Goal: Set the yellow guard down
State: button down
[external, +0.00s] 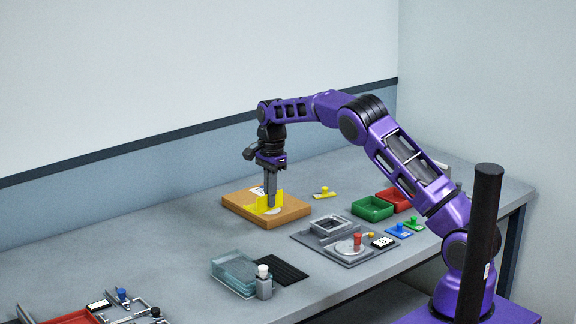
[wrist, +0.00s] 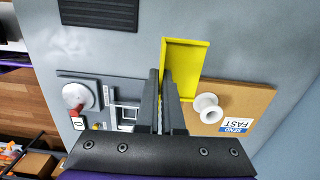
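The yellow guard (external: 262,204), a bent sheet with raised edges, is at the brown board on the bench. It also shows in the wrist view (wrist: 186,66), overlapping the board's left edge. My gripper (external: 270,203) points straight down over the board. In the wrist view my gripper's two dark fingers (wrist: 161,74) are close together, with the guard's left upright edge between them, so it looks shut on the guard. The fingers hide the guard's near end. I cannot tell whether the guard touches the board or hangs just above it.
The brown board (external: 290,216) bears a white spool (wrist: 207,108) and a "SEND FAST" label (wrist: 235,126). A grey fixture (external: 345,245) with a red knob, green (external: 372,208) and red (external: 396,200) trays and a clear box (external: 234,272) stand nearby. Bare bench lies left of the board.

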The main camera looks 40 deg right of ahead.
jog(key=shift+w+a+f, duration=0.15)
jog(key=shift+a, duration=0.05)
notch_tip(320, 180, down, 10)
jog(key=shift+r, duration=0.2)
jog(key=shift+f+b, duration=0.2)
jog(key=shift+b, duration=0.1)
jog(key=c, duration=1.1)
grip_release()
jog(key=shift+o, duration=0.2)
jog(key=shift+r, duration=0.15)
jog(key=r, duration=1.1)
jog(key=shift+d+r+p, duration=0.1)
jog(key=shift+d+p, duration=0.1)
jog(key=shift+p, duration=0.2)
jog(key=o, duration=0.4)
jog(key=shift+r, duration=0.45)
jog(key=shift+c, duration=0.2)
